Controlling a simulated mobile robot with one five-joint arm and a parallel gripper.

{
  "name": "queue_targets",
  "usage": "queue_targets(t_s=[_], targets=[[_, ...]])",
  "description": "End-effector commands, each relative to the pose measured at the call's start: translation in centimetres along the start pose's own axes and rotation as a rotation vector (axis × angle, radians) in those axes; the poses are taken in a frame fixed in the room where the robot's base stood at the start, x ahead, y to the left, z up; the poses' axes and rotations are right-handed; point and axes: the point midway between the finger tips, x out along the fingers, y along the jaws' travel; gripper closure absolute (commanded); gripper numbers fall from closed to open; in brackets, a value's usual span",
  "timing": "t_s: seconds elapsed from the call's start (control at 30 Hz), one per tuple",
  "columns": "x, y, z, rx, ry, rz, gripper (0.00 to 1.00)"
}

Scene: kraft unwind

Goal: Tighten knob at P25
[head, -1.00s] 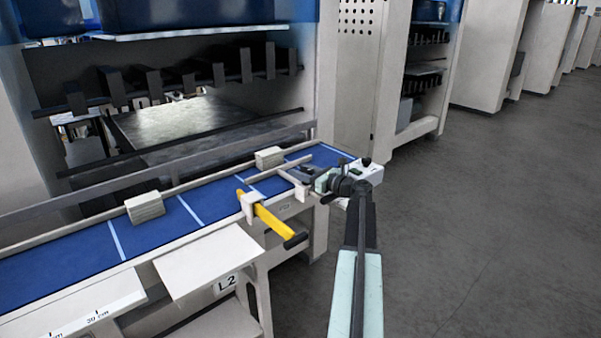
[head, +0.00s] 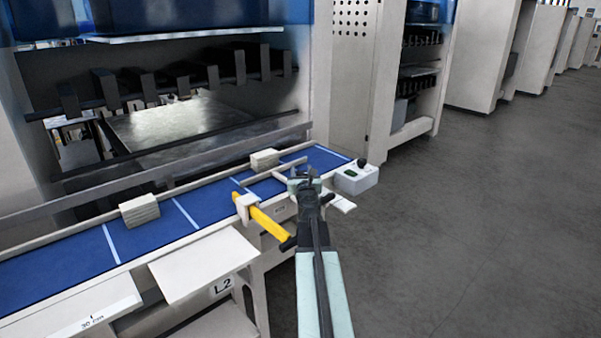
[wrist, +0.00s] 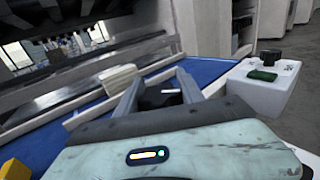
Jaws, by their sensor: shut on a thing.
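My gripper (head: 302,178) is at the near edge of the blue conveyor bed, by the right-hand guide bar (head: 268,174). In the wrist view the two grey fingers (wrist: 160,86) are close around a small dark knob (wrist: 154,101), mostly hidden between them and behind the wrist housing. A pale strip shows just past it. I cannot read a P25 mark in either view. A yellow bar with a black end (head: 268,222) sticks out from a white clamp, left of my gripper.
A white control box (head: 356,180) with a black knob and green button stands right of my gripper. A white shelf (head: 203,264) juts out in front. The floor at right is clear.

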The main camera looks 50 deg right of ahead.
Motion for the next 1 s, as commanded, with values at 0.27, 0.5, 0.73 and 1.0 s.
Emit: queue_targets(t_s=[0.27,0.5,0.73,1.0], targets=[[0.06,-0.09,0.07,-0.001,0.000,-0.078,0.96],[0.06,-0.13,0.07,-0.002,0.000,-0.094,0.96],[0.06,-0.12,0.07,-0.002,0.000,-0.093,0.96],[0.05,-0.14,0.04,-0.002,0.000,-0.093,0.33]])
